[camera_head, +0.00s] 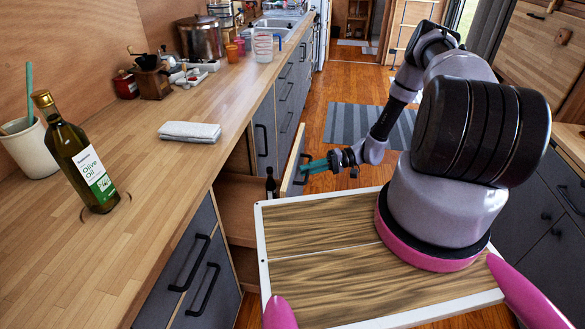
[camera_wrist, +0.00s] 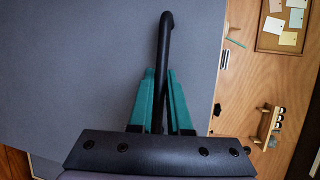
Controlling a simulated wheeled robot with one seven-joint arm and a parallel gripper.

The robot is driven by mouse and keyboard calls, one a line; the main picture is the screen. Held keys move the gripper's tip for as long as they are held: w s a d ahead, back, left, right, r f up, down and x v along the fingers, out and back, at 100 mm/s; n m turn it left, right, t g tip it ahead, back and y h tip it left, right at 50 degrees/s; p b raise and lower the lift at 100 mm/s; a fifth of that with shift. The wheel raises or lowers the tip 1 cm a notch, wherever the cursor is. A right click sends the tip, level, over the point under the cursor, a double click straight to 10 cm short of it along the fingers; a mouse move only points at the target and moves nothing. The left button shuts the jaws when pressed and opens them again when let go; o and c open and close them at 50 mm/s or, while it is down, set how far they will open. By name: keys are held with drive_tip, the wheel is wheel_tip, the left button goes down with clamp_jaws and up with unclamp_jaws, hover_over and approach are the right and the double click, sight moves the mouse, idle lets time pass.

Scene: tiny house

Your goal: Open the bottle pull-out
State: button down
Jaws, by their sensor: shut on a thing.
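The bottle pull-out's grey front panel (camera_head: 294,166) stands out from the counter's cabinet row in the head view, with an open gap beside it. A dark bottle (camera_head: 270,184) shows behind the panel. In the wrist view the grey panel (camera_wrist: 75,75) fills the left and middle. Its black bar handle (camera_wrist: 165,45) runs down between the teal fingers of my gripper (camera_wrist: 160,78). My gripper is shut on the handle. In the head view my gripper (camera_head: 312,166) is at the panel's outer side, and the handle itself is hard to make out there.
The wooden counter (camera_head: 130,215) holds an olive oil bottle (camera_head: 82,158), a folded towel (camera_head: 189,132) and pots farther back. Cabinets (camera_head: 560,215) stand on the right. A striped rug (camera_head: 350,122) lies on the aisle floor. The wrist view also shows a pinboard (camera_wrist: 270,42).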

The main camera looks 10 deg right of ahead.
drive_tip(key=s+d, duration=0.2)
drive_tip(key=d, duration=0.5)
drive_tip(key=s+d, duration=0.3)
drive_tip(key=d, duration=0.5)
drive_tip(key=shift+s, duration=0.25)
drive_tip(key=c, duration=0.9)
unclamp_jaws()
drive_tip(key=shift+o, duration=0.2)
drive_tip(key=d+r, duration=0.2)
drive_tip(key=d, duration=0.8)
drive_tip(key=shift+w+d, duration=0.3)
drive_tip(key=shift+d, duration=0.05)
